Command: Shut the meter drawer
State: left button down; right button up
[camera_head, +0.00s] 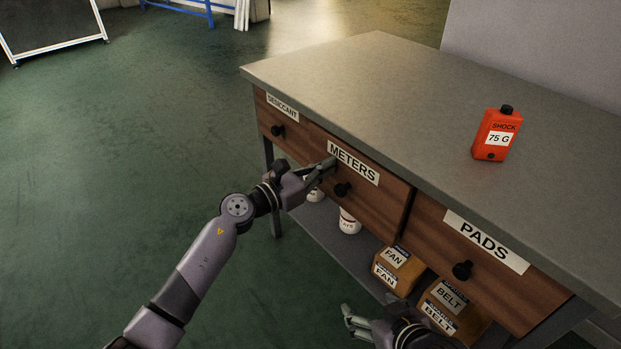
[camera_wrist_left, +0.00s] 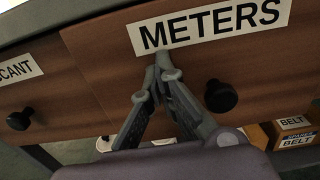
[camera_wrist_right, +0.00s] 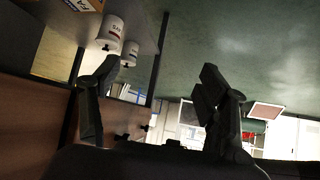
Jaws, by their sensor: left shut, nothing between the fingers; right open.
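The meter drawer (camera_head: 372,208) is the middle wooden front under the grey bench, with a METERS label and a black knob (camera_head: 342,189). Its front stands slightly proud of its neighbours, so it looks a little open. My left gripper (camera_head: 328,165) is shut and empty. Its fingertips are at the drawer front, by the lower left part of the label and left of the knob; in the left wrist view (camera_wrist_left: 163,64) they appear to touch the wood. My right gripper (camera_head: 350,318) is open and empty, low in front of the bench; its fingers also show in the right wrist view (camera_wrist_right: 155,80).
The desiccant drawer (camera_head: 270,118) is on the left and the pads drawer (camera_head: 490,283) on the right. Boxes (camera_head: 398,268) and a white tub (camera_head: 349,221) sit on the lower shelf.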

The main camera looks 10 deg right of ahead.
jog(key=shift+w+a+r+t+y+b, duration=0.2)
jog(key=shift+w+r+t, duration=0.45)
jog(key=shift+w+r, duration=0.25)
jog(key=shift+w+a+r+t+y+b, duration=0.1)
jog(key=shift+w+a+r+t, duration=0.05)
jog(key=shift+w+r+t, duration=0.6)
jog(key=shift+w, duration=0.1)
